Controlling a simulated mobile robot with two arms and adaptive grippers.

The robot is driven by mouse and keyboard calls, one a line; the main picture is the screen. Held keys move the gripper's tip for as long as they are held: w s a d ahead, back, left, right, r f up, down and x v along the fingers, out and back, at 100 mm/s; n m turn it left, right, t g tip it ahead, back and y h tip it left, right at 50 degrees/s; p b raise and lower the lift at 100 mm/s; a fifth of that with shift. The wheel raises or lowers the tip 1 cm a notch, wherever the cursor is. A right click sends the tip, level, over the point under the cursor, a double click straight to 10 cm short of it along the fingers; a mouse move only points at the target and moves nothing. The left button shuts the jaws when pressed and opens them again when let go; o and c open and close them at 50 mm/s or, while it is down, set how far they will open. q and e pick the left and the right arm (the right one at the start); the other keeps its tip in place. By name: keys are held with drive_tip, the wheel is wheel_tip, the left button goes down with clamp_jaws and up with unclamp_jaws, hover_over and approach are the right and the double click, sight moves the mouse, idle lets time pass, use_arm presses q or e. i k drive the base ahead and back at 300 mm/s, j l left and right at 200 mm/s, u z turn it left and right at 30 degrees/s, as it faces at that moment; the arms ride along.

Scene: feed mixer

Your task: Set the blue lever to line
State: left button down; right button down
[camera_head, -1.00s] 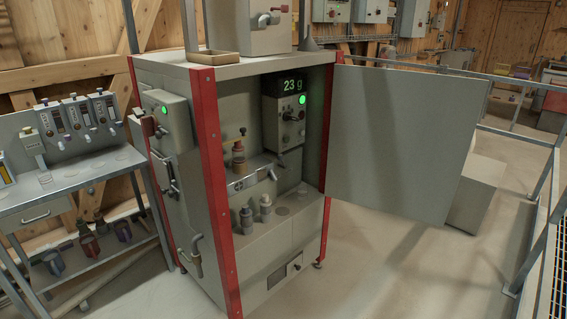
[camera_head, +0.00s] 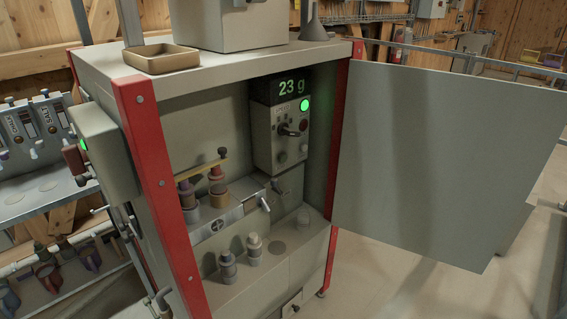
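I cannot make out a lever that is clearly blue. Inside the open cabinet (camera_head: 228,120), a control box (camera_head: 262,148) carries a green "23 g" display (camera_head: 291,88), a lit green lamp (camera_head: 305,104) and a dark rotary handle (camera_head: 291,129). Below it is a small grey lever (camera_head: 281,190). To the left, two brownish fittings stand under a yellow bar (camera_head: 204,169), beside another small lever (camera_head: 264,204). On the cabinet's left side, a box (camera_head: 102,145) has a lit green lamp and a reddish handle (camera_head: 75,157). Neither gripper is in view.
The cabinet door (camera_head: 440,150) stands wide open to the right. Two grey bottle-like pieces (camera_head: 254,248) stand on the lower shelf. A tan tray (camera_head: 161,58) lies on top. A bench with labelled dispensers (camera_head: 48,115) is at left. Railings run at the back right.

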sight(274, 182)
drive_tip(key=i+z, duration=0.1)
drive_tip(key=i, duration=0.85)
